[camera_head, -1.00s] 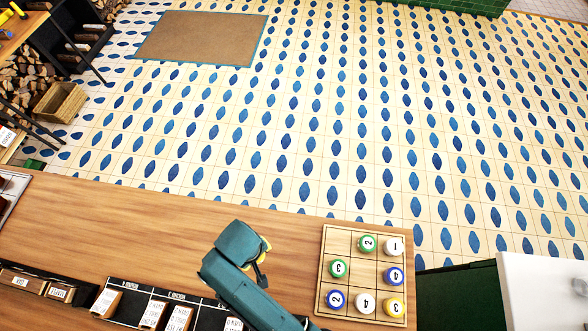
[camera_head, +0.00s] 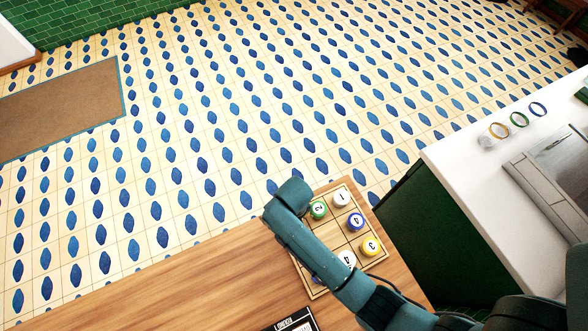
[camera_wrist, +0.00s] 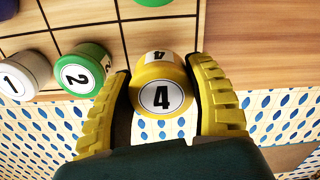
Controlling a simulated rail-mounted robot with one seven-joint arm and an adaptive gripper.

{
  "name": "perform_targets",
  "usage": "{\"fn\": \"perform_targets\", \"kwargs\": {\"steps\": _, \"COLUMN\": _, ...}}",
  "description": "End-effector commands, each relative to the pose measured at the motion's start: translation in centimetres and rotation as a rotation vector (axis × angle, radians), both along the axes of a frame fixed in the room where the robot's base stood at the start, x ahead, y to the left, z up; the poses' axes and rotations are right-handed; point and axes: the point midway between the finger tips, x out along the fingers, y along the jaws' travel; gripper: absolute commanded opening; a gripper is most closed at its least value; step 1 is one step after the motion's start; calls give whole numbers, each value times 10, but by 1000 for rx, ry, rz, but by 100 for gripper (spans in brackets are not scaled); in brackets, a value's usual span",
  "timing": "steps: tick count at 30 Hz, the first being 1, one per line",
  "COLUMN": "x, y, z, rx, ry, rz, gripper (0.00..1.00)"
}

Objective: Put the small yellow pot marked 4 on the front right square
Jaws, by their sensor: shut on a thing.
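The small yellow pot marked 4 (camera_wrist: 160,88) is between the two yellow fingers of my gripper (camera_wrist: 162,98) in the wrist view, shut on its sides. Its lid faces the camera, with a 4 label also on its side. It is in front of a corner of the gridded board (camera_wrist: 62,20); I cannot tell whether it touches. Beside it on the board are a green pot marked 2 (camera_wrist: 82,72) and a white pot marked 1 (camera_wrist: 22,76). In the head view my arm covers the left part of the board (camera_head: 377,262) and hides the held pot.
In the head view the board also holds a blue pot marked 4 (camera_head: 355,221), a yellow pot marked 3 (camera_head: 370,246) and a white pot marked 4 (camera_head: 345,260). A white counter (camera_head: 450,160) with coloured rings stands to the right. The wooden counter (camera_head: 220,285) is clear at left.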

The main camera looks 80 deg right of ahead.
Motion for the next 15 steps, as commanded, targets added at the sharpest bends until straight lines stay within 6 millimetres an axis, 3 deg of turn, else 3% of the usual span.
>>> {"fn": "perform_targets", "kwargs": {"steps": 6, "x": 0, "y": 0, "z": -34, "rx": 0, "ry": 0, "rz": 1, "gripper": 15}}
{"fn": "perform_targets", "kwargs": {"steps": 15, "x": 0, "y": 0, "z": -37, "rx": 0, "ry": 0, "rz": 1, "gripper": 15}}
